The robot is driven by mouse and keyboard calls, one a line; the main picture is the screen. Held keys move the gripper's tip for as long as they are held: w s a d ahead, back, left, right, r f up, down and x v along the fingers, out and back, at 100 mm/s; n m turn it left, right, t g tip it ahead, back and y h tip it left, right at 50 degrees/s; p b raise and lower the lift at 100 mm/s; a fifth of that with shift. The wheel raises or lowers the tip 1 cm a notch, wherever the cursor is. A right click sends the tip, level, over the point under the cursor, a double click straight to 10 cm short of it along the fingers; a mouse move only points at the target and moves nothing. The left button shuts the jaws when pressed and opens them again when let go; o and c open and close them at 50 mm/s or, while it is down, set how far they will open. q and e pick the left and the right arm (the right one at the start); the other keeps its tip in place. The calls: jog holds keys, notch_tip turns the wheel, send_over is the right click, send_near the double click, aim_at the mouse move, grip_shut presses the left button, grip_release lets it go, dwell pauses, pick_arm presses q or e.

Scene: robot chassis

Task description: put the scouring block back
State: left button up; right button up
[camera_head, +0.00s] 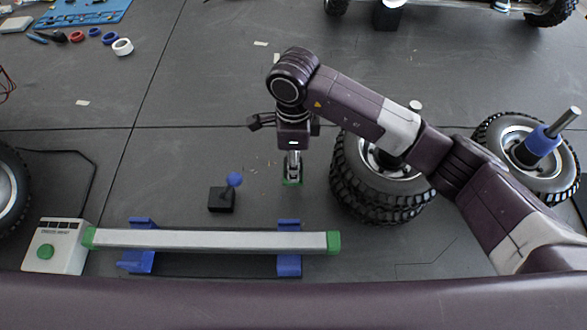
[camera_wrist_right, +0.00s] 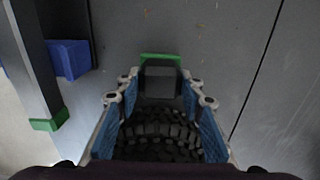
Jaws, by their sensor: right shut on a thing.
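The scouring block, a small grey block with a green edge (camera_wrist_right: 160,79), sits between the fingertips of my right gripper (camera_wrist_right: 160,88) in the right wrist view. I cannot tell how far the block is from the grey surface. My left gripper is not in view.
Stacked tyres (camera_head: 375,207) stand close right of the gripper. A white bar with green ends (camera_head: 210,241) rests on blue supports in front. A black block with a blue ball (camera_head: 222,200) stands left. A white button box (camera_head: 55,247) stands front left.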

notch_tip(320, 180, down, 4)
jog(key=shift+f+p, duration=0.1)
jog(key=shift+p, duration=0.3)
jog(key=shift+f, duration=0.15)
jog(key=o, duration=1.1)
